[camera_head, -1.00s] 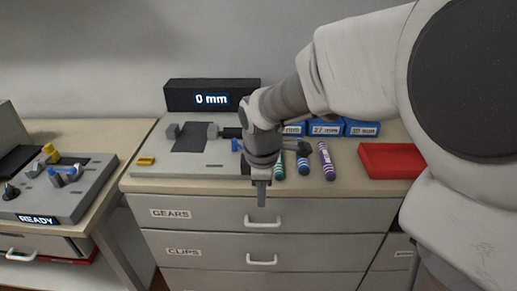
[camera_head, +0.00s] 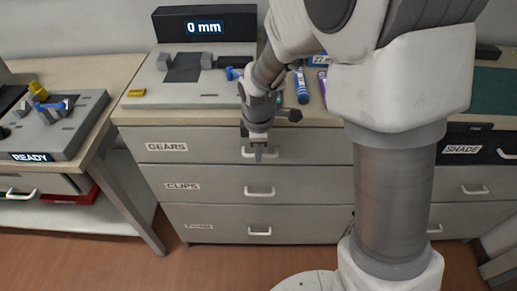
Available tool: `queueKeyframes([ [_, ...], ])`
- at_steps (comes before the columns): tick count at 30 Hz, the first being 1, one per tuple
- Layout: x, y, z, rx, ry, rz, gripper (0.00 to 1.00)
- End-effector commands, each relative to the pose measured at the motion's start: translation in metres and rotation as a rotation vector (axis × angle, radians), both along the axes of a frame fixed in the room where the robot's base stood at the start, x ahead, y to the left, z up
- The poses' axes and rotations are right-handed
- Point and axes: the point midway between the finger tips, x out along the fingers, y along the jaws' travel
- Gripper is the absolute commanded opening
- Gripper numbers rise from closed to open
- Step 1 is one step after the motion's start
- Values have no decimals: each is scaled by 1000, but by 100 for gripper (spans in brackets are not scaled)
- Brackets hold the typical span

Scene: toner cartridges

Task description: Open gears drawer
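The gears drawer (camera_head: 205,146) is the top drawer of the grey cabinet, with a "GEARS" label at its left. Its front looks flush with the drawers below, so it appears shut. Its white handle (camera_head: 273,154) is partly hidden behind my gripper. My gripper (camera_head: 258,155) points down in front of the drawer, with its fingertips at the handle. I cannot tell whether the fingers touch the handle or have closed on it.
The clips drawer (camera_head: 215,187) and another drawer (camera_head: 220,222) lie below. A grey device with a "0 mm" display (camera_head: 204,28) stands on the worktop. A side table (camera_head: 118,150) stands at left. Floor (camera_head: 200,262) is clear before the cabinet's left part.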

Motion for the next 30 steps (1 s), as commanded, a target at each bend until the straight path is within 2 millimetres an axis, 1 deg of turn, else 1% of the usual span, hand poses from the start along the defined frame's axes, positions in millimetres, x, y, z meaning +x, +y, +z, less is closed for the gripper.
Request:
queueKeyframes([
  [1,0,0,0,0,0,0,27],
  [2,0,0,0,0,0,0,24],
  [3,0,0,0,0,0,0,16],
  [6,0,0,0,0,0,0,0],
  [30,0,0,1,0,0,0,0],
])
